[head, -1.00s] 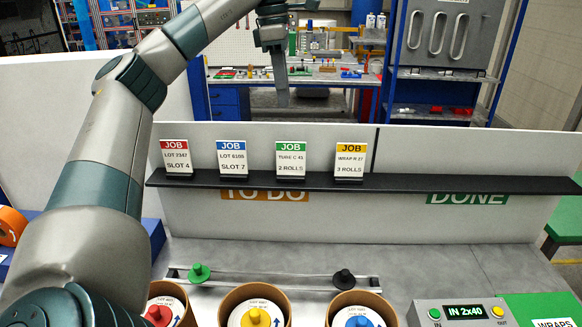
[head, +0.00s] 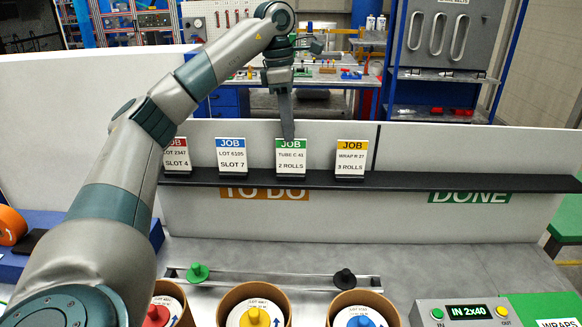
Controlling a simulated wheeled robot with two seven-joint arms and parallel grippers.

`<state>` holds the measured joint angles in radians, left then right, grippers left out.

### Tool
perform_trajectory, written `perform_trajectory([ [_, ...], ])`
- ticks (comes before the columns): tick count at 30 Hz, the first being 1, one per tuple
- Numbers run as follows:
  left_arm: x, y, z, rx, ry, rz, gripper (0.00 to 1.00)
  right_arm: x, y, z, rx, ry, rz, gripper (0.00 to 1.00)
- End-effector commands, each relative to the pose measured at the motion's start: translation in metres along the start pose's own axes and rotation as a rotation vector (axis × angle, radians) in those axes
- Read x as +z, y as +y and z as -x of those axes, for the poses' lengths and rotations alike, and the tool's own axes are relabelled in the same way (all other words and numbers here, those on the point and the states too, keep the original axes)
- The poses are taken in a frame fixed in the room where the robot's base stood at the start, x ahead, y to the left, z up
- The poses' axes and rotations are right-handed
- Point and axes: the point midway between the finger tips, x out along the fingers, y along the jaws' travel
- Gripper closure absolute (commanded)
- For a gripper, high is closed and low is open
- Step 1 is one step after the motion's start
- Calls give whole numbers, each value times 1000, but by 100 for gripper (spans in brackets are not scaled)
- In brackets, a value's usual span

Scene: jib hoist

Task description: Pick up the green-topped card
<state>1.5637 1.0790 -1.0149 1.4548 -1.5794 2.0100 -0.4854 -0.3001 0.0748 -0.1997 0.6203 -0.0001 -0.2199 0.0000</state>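The green-topped card (head: 291,163) stands upright on the dark shelf (head: 420,184), above the orange TO DO label. It reads JOB, TUBE, 2 ROLLS. My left gripper (head: 288,134) points down from above, its fingertips at the card's top edge and covering a little of the green band. I see the fingers nearly edge-on as one dark shape, so I cannot tell whether they are apart or whether they touch the card. My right gripper is out of view.
A blue-topped card (head: 231,157) stands left of the green one and a yellow-topped card (head: 351,158) right of it. A red-topped card (head: 176,160) is partly behind my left arm. The shelf above the green DONE label (head: 470,196) is bare.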

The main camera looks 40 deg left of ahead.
Motion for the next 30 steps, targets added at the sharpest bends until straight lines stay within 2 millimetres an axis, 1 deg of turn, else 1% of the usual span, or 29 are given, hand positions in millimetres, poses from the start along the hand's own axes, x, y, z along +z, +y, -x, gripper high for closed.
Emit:
perform_trajectory([
  [1, 0, 0, -6, -2, 1, -1, 73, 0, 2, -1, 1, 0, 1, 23],
  [3, 0, 0, -13, -2, 3, -1, 73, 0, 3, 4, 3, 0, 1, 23],
  [7, 0, 0, -24, -1, 2, 0, 73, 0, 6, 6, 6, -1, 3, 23],
  [20, 0, 0, -28, 0, 0, 0, 73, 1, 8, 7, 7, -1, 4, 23],
  [23, 0, -2, -31, -1, 2, 0, 73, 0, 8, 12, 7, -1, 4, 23],
  [30, 1, -8, -54, -2, 3, 0, 73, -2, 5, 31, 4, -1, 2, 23],
])
